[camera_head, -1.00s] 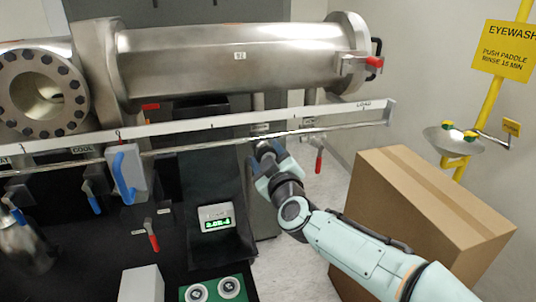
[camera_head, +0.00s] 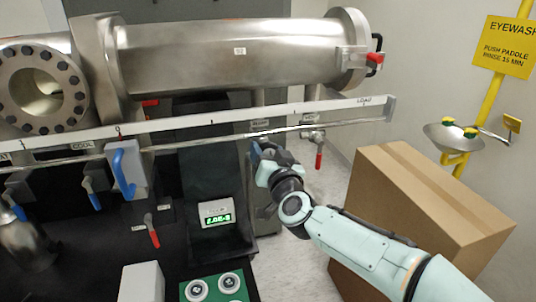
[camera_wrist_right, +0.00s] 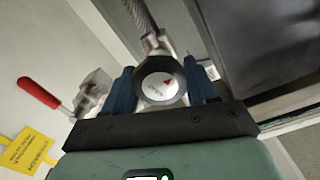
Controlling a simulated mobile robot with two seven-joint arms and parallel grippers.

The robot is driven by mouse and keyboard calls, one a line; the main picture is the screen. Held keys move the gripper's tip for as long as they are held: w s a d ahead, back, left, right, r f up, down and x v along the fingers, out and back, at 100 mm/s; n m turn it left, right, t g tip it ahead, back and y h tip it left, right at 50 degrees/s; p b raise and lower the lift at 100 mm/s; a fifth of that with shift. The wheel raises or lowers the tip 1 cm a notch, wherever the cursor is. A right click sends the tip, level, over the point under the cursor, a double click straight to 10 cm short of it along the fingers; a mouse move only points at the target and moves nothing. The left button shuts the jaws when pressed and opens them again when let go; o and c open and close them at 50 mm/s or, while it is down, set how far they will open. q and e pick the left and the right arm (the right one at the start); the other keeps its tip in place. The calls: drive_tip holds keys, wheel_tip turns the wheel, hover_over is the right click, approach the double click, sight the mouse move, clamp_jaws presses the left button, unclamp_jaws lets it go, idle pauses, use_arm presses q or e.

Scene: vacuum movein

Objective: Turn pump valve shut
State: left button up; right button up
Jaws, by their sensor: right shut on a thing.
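The pump valve shows in the right wrist view as a round dark knob (camera_wrist_right: 160,86) with a pale face, a red arrow mark and small lettering I cannot read. My right gripper (camera_wrist_right: 161,92) has one blue finger on each side of the knob and is shut on it. In the head view my right gripper (camera_head: 261,156) is just under the rail, left of a red-handled valve (camera_head: 319,158). The knob is hidden there by the gripper. My left gripper is not in view.
A long white rail (camera_head: 220,123) runs above the gripper, under a large steel chamber (camera_head: 235,53). A lit gauge display (camera_head: 216,213) is at lower left. A cardboard box (camera_head: 425,210) stands right, beyond my right arm. The red lever (camera_wrist_right: 38,93) is left in the wrist view.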

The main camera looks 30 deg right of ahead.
drive_tip(key=m+b, duration=0.1)
drive_tip(key=m, duration=0.4)
drive_tip(key=shift+m, duration=0.3)
drive_tip(key=m+b, duration=0.1)
drive_tip(key=m, duration=0.4)
drive_tip(key=shift+b, duration=0.35)
drive_tip(key=m+b, duration=0.1)
drive_tip(key=m, duration=0.4)
drive_tip(key=m+b, duration=0.2)
drive_tip(key=m, duration=0.3)
drive_tip(key=o, duration=1)
drive_tip(key=shift+o, duration=0.2)
